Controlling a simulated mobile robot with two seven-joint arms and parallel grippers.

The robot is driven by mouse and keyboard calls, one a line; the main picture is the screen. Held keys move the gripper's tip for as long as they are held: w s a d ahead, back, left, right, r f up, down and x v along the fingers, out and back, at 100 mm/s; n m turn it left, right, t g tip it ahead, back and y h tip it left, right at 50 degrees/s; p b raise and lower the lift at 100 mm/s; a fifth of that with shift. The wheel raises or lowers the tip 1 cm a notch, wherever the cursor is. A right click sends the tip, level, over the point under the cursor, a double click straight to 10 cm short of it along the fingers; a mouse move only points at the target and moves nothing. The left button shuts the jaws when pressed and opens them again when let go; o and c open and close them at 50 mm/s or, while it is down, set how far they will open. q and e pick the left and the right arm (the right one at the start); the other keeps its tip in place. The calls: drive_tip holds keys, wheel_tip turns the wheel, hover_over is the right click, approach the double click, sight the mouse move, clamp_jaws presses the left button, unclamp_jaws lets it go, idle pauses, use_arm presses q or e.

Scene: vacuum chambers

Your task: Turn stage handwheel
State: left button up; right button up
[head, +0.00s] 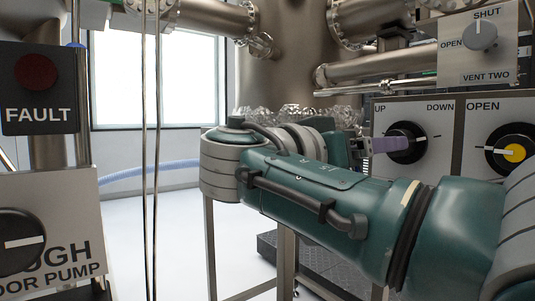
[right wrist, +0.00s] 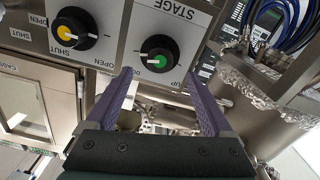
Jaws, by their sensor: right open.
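The stage handwheel is a black round knob with a green centre and a white pointer line (right wrist: 158,57). It sits on a grey panel marked STAGE, with UP and DOWN labels, and the knob also shows in the head view (head: 407,139). My right gripper (right wrist: 158,74) is open, its two purple fingers spread to either side of the knob in the right wrist view. In the head view a purple finger (head: 388,146) overlaps the knob's left part. I cannot tell whether the fingers touch it. My left gripper is not in view.
A yellow-centred OPEN/SHUT knob (head: 514,151) sits beside the stage panel. A VENT TWO knob (head: 480,34) is above. Metal pipes and foil-wrapped parts (head: 290,118) lie behind my right arm. A FAULT box (head: 38,90) and rough pump knob (head: 18,240) stand at left.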

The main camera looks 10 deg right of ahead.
drive_tip(key=x, duration=0.7)
drive_tip(key=shift+d, duration=0.2)
clamp_jaws()
idle(0.4)
